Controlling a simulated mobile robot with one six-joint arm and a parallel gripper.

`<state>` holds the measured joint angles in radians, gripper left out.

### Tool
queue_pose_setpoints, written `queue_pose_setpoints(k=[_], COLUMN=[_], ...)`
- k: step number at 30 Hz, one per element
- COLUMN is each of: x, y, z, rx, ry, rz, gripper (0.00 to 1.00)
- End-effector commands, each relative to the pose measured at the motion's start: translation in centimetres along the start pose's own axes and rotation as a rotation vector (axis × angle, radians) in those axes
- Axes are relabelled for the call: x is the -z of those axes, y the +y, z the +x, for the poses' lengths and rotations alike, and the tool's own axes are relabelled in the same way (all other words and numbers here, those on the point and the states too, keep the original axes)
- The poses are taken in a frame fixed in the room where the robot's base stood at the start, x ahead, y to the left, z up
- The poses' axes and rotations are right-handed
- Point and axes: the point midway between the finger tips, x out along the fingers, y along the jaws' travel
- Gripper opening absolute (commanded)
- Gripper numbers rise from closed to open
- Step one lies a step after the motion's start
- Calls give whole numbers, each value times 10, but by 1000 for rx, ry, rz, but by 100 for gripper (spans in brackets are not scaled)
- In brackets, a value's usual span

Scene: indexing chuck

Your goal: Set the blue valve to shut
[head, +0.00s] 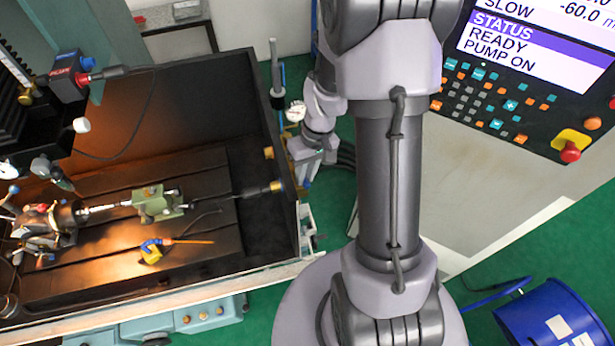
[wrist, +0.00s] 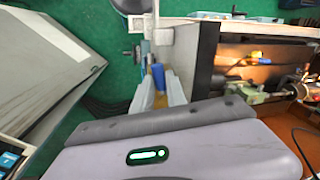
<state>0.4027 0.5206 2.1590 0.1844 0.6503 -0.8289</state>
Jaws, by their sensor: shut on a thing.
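The blue valve handle (wrist: 159,76) shows in the wrist view, just outside the machine tray's wall, with a yellow part beside it. My gripper (wrist: 162,84) is shut on the blue handle there, its pale fingers on either side of it. In the head view my gripper (head: 307,170) reaches down at the outer right side of the tray wall. The valve is mostly hidden behind the gripper in that view, so its exact angle cannot be told.
The dark machine tray (head: 298,222) holds a chuck (head: 50,225), a green tailstock (head: 158,203) and a yellow-and-blue tool (head: 152,250). A gauge (head: 296,111) stands close to my wrist. A control panel (head: 540,70) is at upper right, a blue bin (head: 550,315) at lower right.

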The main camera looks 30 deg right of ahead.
Motion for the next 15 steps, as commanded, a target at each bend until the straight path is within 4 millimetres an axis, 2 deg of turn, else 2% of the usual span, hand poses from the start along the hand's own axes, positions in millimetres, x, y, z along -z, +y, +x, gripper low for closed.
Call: queue_pose_setpoints(k=[1, 6, 14, 15], x=[2, 1, 0, 0], y=[0, -7, -8, -8], z=[9, 5, 2, 2], rx=[-3, -1, 0, 0], ry=[20, 50, 50, 49], rz=[60, 230, 245, 245], gripper=[0, 0, 0, 19])
